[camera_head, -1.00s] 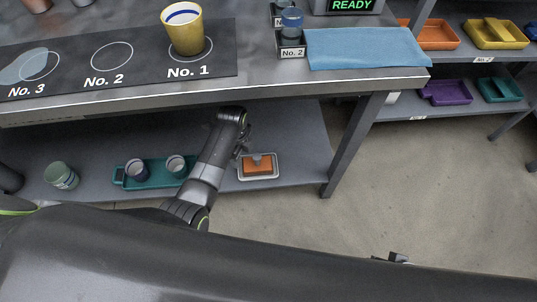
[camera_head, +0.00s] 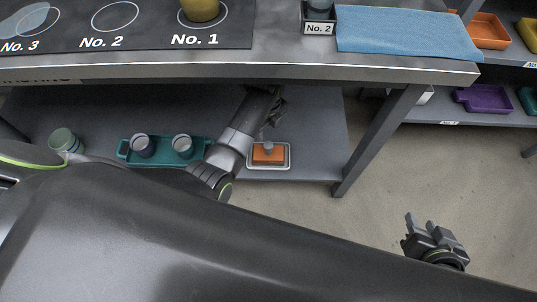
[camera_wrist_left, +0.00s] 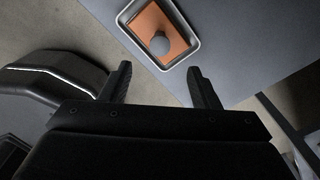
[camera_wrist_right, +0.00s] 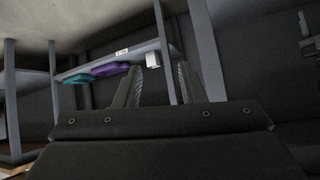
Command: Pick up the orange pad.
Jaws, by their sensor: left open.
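The orange pad (camera_head: 260,157) has a grey round knob on top and lies in a small pale tray (camera_head: 288,162) on the lower shelf under the bench. The left wrist view shows the pad (camera_wrist_left: 149,24) and its tray (camera_wrist_left: 188,58) near the top, beyond the fingertips. My left gripper (camera_head: 274,110) is under the bench, close to the pad but apart from it. In the left wrist view its fingers (camera_wrist_left: 160,76) are spread and empty. My right gripper (camera_head: 424,226) is over the floor at the right, open and empty; its fingers (camera_wrist_right: 160,68) are apart.
A teal tray (camera_head: 162,160) with two cups stands left of the pad, with a green cup (camera_head: 64,140) further left. The bench top edge (camera_head: 230,71) overhangs the shelf. A bench leg (camera_head: 378,140) stands right of the pad.

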